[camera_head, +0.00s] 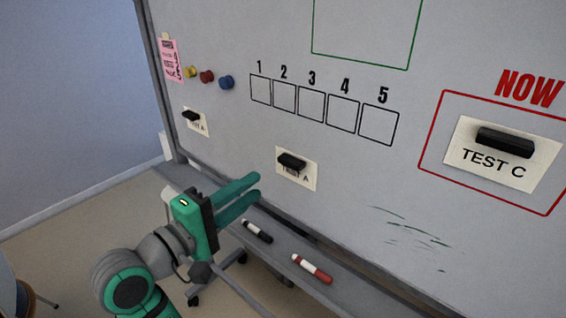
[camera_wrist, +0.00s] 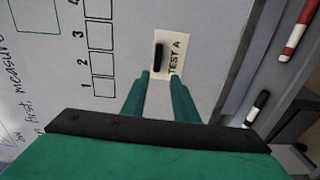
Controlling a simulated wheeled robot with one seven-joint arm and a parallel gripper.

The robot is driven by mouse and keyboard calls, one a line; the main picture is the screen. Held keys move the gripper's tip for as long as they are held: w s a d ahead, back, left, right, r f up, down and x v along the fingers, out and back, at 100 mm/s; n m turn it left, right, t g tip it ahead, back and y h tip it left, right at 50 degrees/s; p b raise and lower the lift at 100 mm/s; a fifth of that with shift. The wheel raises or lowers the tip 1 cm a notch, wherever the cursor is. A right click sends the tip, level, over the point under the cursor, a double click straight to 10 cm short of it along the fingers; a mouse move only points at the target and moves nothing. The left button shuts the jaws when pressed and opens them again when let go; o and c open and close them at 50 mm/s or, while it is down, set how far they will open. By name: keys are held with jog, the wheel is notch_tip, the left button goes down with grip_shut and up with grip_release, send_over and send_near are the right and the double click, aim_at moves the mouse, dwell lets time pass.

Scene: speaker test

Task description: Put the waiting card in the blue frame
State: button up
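A white card reading "TEST A" (camera_head: 308,179) with a black handle is on the whiteboard below the numbered boxes; it also shows in the wrist view (camera_wrist: 177,38). A smaller-looking card (camera_head: 203,128) with a black handle is farther left; its print is partly hidden. A large "TEST C" card (camera_head: 490,167) with a black handle is inside the red frame marked NOW (camera_head: 425,150). No blue frame shows, and no card is marked as waiting. My gripper (camera_head: 254,187) is open and empty, below and left of the middle card; in the wrist view its fingertips (camera_wrist: 160,75) point at that card.
A ledge (camera_head: 345,283) along the board's bottom holds a black marker (camera_head: 257,231) and a red marker (camera_head: 312,269). Yellow, red and blue round magnets (camera_head: 207,77) and a pink note (camera_head: 171,60) are upper left. A green frame (camera_head: 360,60) is at the top.

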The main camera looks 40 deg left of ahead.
aim_at(287, 164)
jog(key=shift+w+d+r, duration=0.1)
jog(key=shift+w+d, duration=0.15)
jog(key=shift+w, duration=1.4)
jog(key=shift+w+d+r, duration=0.1)
jog(key=shift+w+d, duration=0.2)
jog(key=shift+w, duration=1.3)
jog(key=shift+w+d+r, duration=0.1)
jog(key=shift+w+d, duration=0.15)
jog(key=shift+w, duration=1.4)
grip_shut()
